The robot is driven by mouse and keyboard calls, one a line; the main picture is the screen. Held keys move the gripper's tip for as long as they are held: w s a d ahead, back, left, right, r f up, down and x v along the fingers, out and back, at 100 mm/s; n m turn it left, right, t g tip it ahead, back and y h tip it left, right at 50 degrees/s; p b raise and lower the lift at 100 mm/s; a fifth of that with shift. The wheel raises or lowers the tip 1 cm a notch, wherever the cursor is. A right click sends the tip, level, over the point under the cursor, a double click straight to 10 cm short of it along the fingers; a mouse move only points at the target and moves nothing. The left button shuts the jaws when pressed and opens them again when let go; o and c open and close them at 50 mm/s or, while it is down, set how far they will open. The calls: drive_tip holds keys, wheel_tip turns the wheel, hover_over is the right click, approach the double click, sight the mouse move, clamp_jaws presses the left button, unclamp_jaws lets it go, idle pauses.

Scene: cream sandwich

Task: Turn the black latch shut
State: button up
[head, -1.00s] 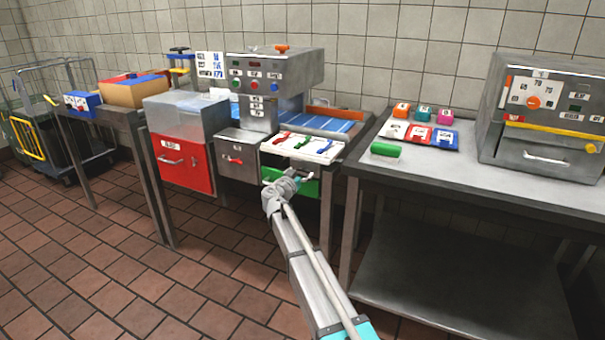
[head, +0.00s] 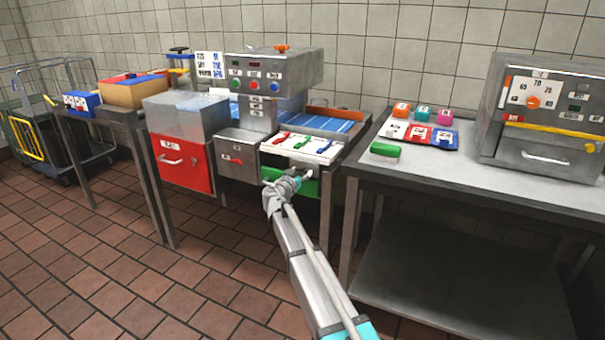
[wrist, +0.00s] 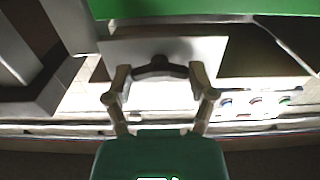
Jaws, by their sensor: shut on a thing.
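The black latch (wrist: 160,69) shows in the wrist view as a dark curved bar with a raised middle, in front of a pale plate. My gripper (wrist: 160,78) has one finger at each end of it and is shut on it. In the head view my gripper (head: 290,182) is at the front of the green drawer (head: 306,186), below the white tray. The latch is hidden there behind my gripper, and its exact angle is hard to tell.
The white tray (head: 318,150) with coloured levers sits just above my gripper. A red-fronted bin (head: 183,168) stands to the left. A metal table (head: 470,185) with a green brush (head: 385,149) and a steel oven (head: 545,115) is on the right. The tiled floor in front is clear.

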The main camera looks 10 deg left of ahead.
drive_tip(key=shift+d+n, duration=0.1)
drive_tip(key=shift+n, duration=0.2)
drive_tip(key=n, duration=0.8)
drive_tip(key=shift+n, duration=0.4)
drive_tip(key=n, duration=0.4)
drive_tip(key=shift+n, duration=2.2)
drive_tip(key=o, duration=1.1)
drive_tip(key=shift+c, duration=0.2)
drive_tip(key=shift+s, duration=0.15)
